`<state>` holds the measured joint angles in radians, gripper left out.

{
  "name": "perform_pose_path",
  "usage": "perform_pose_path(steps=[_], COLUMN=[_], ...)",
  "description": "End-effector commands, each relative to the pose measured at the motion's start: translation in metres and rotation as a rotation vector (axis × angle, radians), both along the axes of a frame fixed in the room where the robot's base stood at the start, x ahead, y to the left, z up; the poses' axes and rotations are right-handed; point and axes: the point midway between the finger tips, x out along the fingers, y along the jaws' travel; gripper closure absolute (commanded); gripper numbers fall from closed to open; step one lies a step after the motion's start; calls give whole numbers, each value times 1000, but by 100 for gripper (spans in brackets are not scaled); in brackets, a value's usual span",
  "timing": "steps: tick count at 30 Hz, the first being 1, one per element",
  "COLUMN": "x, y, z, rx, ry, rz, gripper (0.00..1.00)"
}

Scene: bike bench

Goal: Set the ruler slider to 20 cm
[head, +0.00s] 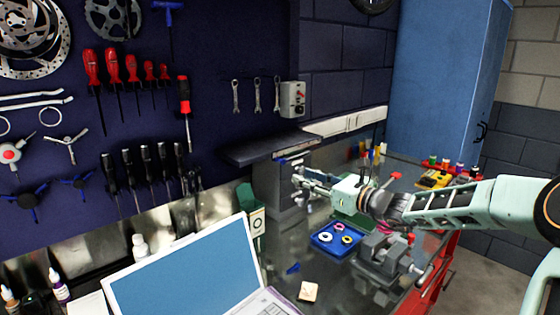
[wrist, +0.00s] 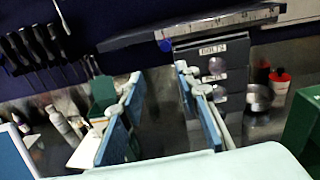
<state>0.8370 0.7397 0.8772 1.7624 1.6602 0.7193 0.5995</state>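A ruler (wrist: 225,22) runs along the front edge of the dark shelf; it also shows in the head view (head: 296,148). A blue slider (wrist: 165,45) sits on the lower part of the ruler, left of the middle in the wrist view. The scale marks are too small to read, so its setting cannot be told. My gripper (wrist: 158,73) is open and empty, its two blue-padded fingers spread wide. In the wrist view the slider appears beyond and above the fingertips, between them and nearer the right finger. In the head view my gripper (head: 299,182) is in front of the drawer cabinet, below the shelf.
A grey drawer cabinet (wrist: 212,70) with round knobs stands under the shelf. The bench holds a laptop (head: 185,270), a blue tray (head: 335,240) with rings, and a vise (head: 388,256). A red bottle (wrist: 279,88) and metal cup (wrist: 258,97) stand right of the cabinet.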

Motion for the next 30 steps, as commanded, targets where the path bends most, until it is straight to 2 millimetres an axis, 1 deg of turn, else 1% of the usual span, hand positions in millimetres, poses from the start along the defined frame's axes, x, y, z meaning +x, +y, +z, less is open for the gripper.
perform_pose_path(steps=[1,3,6,11,15,21,25,30], x=[2,3,7,22,41,65,75,79], y=[-7,-11,-9,8,28,51,60,64], z=[6,12,14,14,15,15,14,13], rx=[29,54,65,64,63,61,61,60], ry=[-2,-4,-5,-5,-6,-5,-5,-5], rz=[-12,-20,-22,-19,-19,-20,-21,-23], gripper=[70,70,70,70,70,70,70,70])
